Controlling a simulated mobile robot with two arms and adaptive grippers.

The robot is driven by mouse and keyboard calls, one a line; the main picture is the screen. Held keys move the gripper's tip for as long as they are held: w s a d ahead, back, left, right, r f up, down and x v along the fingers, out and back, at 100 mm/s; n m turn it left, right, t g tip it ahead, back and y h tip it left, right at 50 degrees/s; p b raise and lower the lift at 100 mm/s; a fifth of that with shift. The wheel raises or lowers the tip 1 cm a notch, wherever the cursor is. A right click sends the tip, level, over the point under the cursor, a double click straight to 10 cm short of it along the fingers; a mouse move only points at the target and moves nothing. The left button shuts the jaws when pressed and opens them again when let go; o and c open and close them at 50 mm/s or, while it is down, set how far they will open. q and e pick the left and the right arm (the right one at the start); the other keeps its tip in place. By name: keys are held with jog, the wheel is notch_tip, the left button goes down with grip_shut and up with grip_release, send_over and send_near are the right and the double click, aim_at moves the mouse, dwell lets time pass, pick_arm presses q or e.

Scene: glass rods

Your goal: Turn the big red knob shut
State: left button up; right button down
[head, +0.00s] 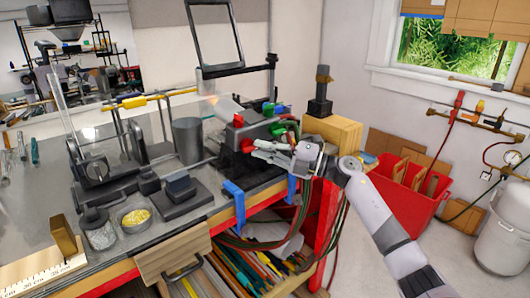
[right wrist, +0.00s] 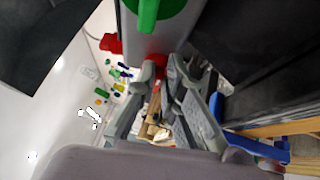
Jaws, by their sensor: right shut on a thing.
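The burner (head: 240,125), a dark box-shaped unit at the bench's right end, carries red and green knobs. One red knob (head: 246,146) is low on its front; in the right wrist view its red part (right wrist: 152,60) shows between my fingertips, mostly hidden. My right gripper (head: 257,151) is shut on this knob; in the right wrist view the gripper (right wrist: 157,70) reaches it from below the picture's middle. Another red knob (head: 238,120) sits higher; it also shows in the right wrist view (right wrist: 110,43). A green knob (right wrist: 150,12) is close above the fingers. My left gripper is out of view.
Blue clamps (head: 234,194) and hanging hoses (head: 265,243) are near my right arm. A grey cylinder (head: 188,140) stands left of the burner. A red crate (head: 405,188) is on the floor to the right.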

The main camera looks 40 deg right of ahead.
jog(key=shift+a+f+m+y+b, duration=0.2)
jog(key=shift+f+m+y+b, duration=0.15)
jog(key=shift+m, duration=0.35)
jog(key=shift+t, duration=0.3)
jog(key=c, duration=1.8)
grip_release()
jog(key=shift+r, duration=0.1)
jog(key=shift+c, duration=0.2)
jog(key=shift+o, duration=1)
jog(key=shift+w+a, duration=0.1)
jog(key=v, duration=1.2)
